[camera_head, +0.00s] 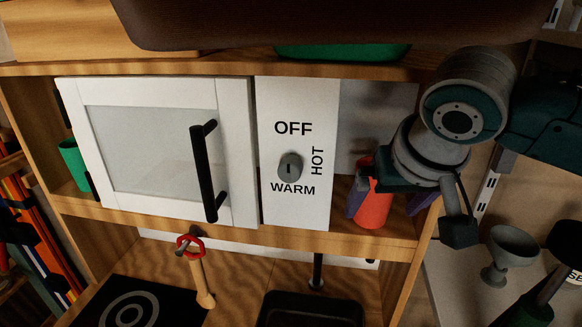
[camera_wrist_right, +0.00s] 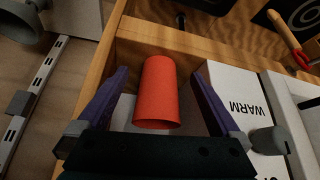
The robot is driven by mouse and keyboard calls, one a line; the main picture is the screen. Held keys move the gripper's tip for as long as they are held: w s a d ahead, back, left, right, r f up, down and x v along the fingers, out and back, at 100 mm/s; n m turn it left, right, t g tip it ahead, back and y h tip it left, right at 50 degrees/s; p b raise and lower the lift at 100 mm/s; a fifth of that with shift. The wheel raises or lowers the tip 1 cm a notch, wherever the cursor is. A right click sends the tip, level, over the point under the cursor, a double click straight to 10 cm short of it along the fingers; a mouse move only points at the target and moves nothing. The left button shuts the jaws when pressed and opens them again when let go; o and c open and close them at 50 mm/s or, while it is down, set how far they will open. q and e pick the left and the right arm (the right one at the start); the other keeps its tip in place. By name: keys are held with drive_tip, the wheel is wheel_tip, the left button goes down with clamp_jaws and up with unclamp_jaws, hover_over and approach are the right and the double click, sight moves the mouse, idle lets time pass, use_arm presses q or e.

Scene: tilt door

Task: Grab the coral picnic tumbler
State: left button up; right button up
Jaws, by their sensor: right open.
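The coral tumbler (camera_head: 373,203) stands on the wooden shelf just right of the white OFF/HOT/WARM panel. My right gripper (camera_head: 390,203) is around it in the head view, partly covering it. In the right wrist view the tumbler (camera_wrist_right: 157,92) lies between the two purple fingers of my right gripper (camera_wrist_right: 158,90), which are open on either side. Gaps show between the fingers and the tumbler, so it is not clamped. My left gripper does not show.
The white panel (camera_head: 297,210) with its knob stands close to the left finger. A white tilt door (camera_head: 150,95) with a black handle (camera_head: 207,175) is further left. A green cup (camera_head: 74,163) sits at the far left. A grey goblet (camera_head: 512,247) stands at the right.

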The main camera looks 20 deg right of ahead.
sight(372, 199)
drive_tip(key=shift+w+d, duration=0.2)
drive_tip(key=shift+w, duration=0.3)
drive_tip(key=shift+w+d, duration=0.2)
drive_tip(key=shift+w, duration=0.4)
drive_tip(key=shift+w+d, duration=0.2)
drive_tip(key=shift+w, duration=0.35)
drive_tip(key=shift+b+x, duration=0.75)
drive_tip(key=shift+x, duration=0.75)
drive_tip(key=c, duration=1.3)
